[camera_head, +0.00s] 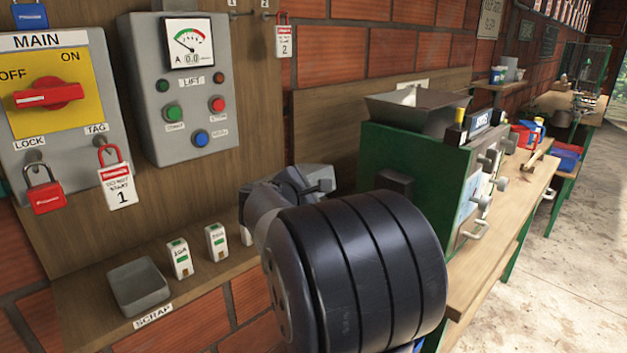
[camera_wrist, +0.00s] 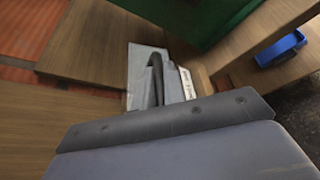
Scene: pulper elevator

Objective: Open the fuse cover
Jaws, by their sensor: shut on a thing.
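A grey box with a small white label (camera_wrist: 187,83), which looks like the fuse box, shows in the wrist view. A dark curved bar (camera_wrist: 155,78) like a handle crosses its face, which I take as part of the fuse cover (camera_wrist: 138,72). In the head view, my gripper (camera_head: 300,190) is at a grey shape (camera_head: 318,177) beside the green machine, mostly hidden behind my wrist. My gripper is shut on what looks like the cover's handle. The fingertips are hard to make out, and I cannot tell how far the cover is tilted.
A grey scrap tray (camera_head: 138,285) and several fuses, one marked 10A (camera_head: 178,258), stand on the wooden ledge left of my arm. The lift control panel (camera_head: 182,90) is above. The green machine (camera_head: 420,185) stands close on the right, on a wooden bench (camera_head: 520,195).

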